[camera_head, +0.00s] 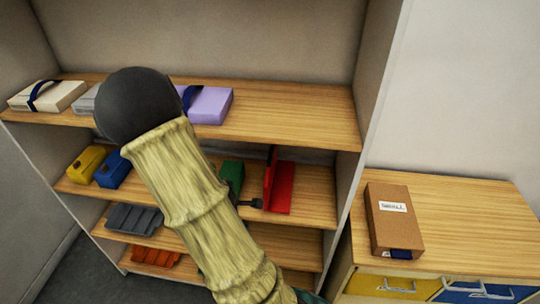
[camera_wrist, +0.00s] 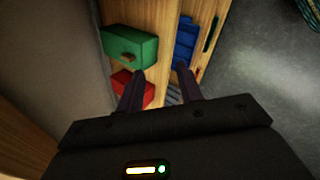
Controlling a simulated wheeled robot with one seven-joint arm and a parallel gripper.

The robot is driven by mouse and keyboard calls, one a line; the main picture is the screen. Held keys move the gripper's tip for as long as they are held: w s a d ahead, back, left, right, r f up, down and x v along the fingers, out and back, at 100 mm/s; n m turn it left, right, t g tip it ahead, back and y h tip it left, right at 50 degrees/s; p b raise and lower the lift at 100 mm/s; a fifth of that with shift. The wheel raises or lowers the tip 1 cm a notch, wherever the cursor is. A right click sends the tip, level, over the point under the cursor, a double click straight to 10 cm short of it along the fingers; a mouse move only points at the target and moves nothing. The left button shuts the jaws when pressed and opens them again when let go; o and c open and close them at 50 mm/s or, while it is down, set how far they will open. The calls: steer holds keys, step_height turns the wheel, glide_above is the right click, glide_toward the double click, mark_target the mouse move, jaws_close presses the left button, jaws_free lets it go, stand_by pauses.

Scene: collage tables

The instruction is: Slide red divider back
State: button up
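The red divider (camera_head: 278,188) stands upright on the middle shelf, near its right end. It is an L-shaped piece with a thin upright plate and a flat base. I cannot make it out in the wrist view. My gripper (camera_wrist: 160,72) is open in the wrist view, with a gap and nothing held between its dark fingers. In the head view my arm hides most of it. A small dark piece beside the arm, left of the divider's base, may be part of it. A green box (camera_head: 232,174) stands left of the divider, and also shows in the wrist view (camera_wrist: 130,46).
A red box (camera_wrist: 122,84) shows beside my fingers. A yellow box (camera_head: 86,163) and a blue box (camera_head: 114,171) stand farther left on the middle shelf. A purple box (camera_head: 211,105) lies on the upper shelf. A brown box (camera_head: 394,220) lies on the right-hand cabinet (camera_head: 460,230).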

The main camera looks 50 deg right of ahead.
steer(key=s+a+r+m+g+y, duration=0.1)
steer(key=s+a+r+m+y, duration=0.1)
steer(key=a, duration=0.7)
steer(key=s+a+r+m+g+y, duration=0.1)
steer(key=s+a+r+m+y, duration=0.2)
steer(key=a+r+m, duration=0.4)
steer(key=shift+s+a+r+m+b, duration=0.2)
steer(key=shift+s+a+m+b, duration=0.1)
steer(key=shift+s+a+m, duration=0.65)
steer(key=shift+w, duration=0.1)
